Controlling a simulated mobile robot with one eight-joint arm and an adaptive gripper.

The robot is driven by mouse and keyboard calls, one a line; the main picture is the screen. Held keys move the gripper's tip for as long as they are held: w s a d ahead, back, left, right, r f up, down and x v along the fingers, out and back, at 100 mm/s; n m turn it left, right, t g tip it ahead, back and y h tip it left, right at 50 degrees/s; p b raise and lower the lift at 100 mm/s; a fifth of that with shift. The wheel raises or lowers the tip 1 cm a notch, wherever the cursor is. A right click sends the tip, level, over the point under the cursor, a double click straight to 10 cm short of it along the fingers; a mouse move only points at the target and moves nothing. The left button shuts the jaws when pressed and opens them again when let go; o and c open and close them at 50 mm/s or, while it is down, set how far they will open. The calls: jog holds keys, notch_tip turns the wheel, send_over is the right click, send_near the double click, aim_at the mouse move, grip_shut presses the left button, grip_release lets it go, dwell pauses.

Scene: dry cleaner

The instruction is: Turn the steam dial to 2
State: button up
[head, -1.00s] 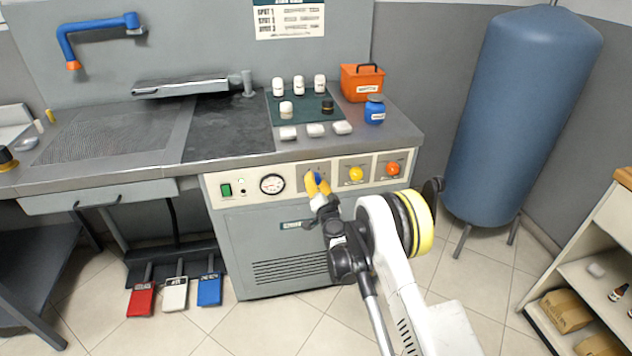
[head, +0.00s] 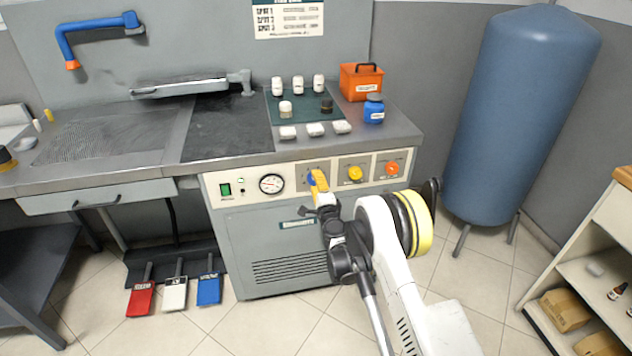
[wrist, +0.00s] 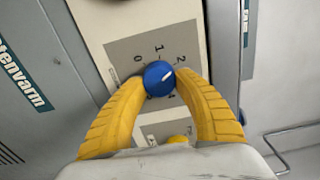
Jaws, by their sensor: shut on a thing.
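The blue dial (wrist: 158,78) is a round knob with a white pointer mark on a grey plate (wrist: 122,48) with printed numbers 0, 1 and 2; another number is partly hidden by a finger. The pointer is aimed up and right in the wrist view, roughly towards the 2. My gripper (wrist: 160,84) is shut on the dial, a yellow finger on each side. In the head view my gripper (head: 318,181) is at the front panel, and the blue dial (head: 310,178) shows partly behind the fingers.
A yellow knob (head: 355,173) and an orange knob (head: 392,168) sit right of the blue dial on the same panel (head: 335,165). A pressure gauge (head: 271,184) and green switch (head: 225,189) are to the left. The worktop edge overhangs above.

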jog(key=shift+m, duration=0.6)
jog(key=o, duration=1.2)
jog(key=v, duration=0.7)
jog(key=shift+s+d, duration=0.1)
jog(key=shift+s, duration=0.15)
